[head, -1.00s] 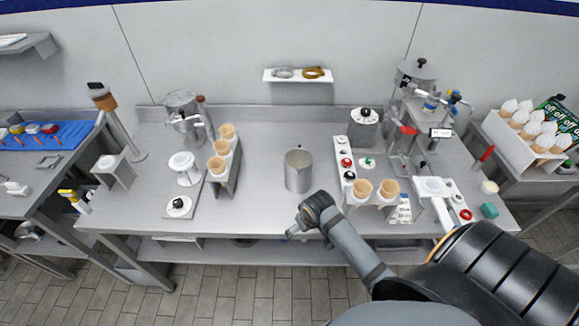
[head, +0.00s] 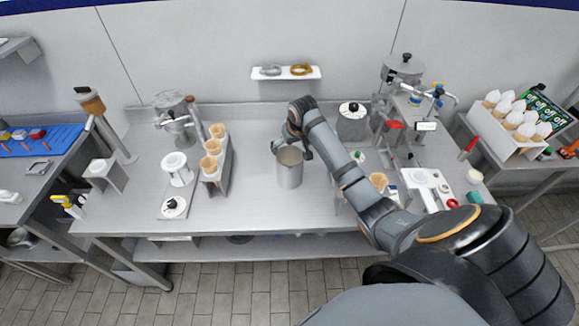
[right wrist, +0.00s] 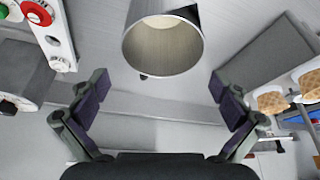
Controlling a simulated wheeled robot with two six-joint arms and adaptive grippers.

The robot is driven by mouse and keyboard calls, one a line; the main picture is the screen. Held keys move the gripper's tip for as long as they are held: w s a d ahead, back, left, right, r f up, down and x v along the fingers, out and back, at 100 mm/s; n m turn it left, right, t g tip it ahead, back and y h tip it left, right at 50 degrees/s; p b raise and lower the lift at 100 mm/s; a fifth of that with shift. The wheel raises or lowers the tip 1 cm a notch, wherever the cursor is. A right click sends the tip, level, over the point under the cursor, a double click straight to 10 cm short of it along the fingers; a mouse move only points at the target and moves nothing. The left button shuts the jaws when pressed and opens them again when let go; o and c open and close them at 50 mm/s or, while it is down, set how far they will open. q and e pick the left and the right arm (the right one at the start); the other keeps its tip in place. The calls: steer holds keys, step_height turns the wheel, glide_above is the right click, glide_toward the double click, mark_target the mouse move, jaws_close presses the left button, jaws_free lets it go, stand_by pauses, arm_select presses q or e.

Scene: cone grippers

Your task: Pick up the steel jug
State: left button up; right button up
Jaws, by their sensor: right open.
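The steel jug (head: 289,170) is an open-topped grey cylinder standing upright on the steel table near its middle. In the right wrist view the jug (right wrist: 163,50) shows at the top centre, its round mouth facing the camera. My right gripper (head: 291,149) is over the far side of the jug's rim, with its arm coming in from the right. In the right wrist view the open gripper (right wrist: 160,84) has one finger to each side, and the jug lies past the fingertips, centred across the gap. Nothing is between the fingers. My left gripper is not in view.
A cone holder (head: 229,170) with several cones stands left of the jug. A lidded steel pot (head: 352,126) stands behind. A small wall shelf (head: 286,77) is above; table around the jug is clear.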

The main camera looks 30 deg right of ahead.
mark_target(289, 156)
steer(key=x, duration=0.2)
steer(key=p+x, duration=0.1)
steer(key=x, duration=0.1)
steer(key=s+p+x, duration=0.1)
steer(key=x, duration=0.1)
steer(key=shift+a+f, duration=0.2)
steer(key=shift+a, duration=0.1)
steer(key=shift+w+f, duration=0.2)
steer(key=shift+s, duration=0.1)
steer(key=c, duration=0.5)
steer(key=shift+r, duration=0.1)
steer(key=c, duration=1.1)
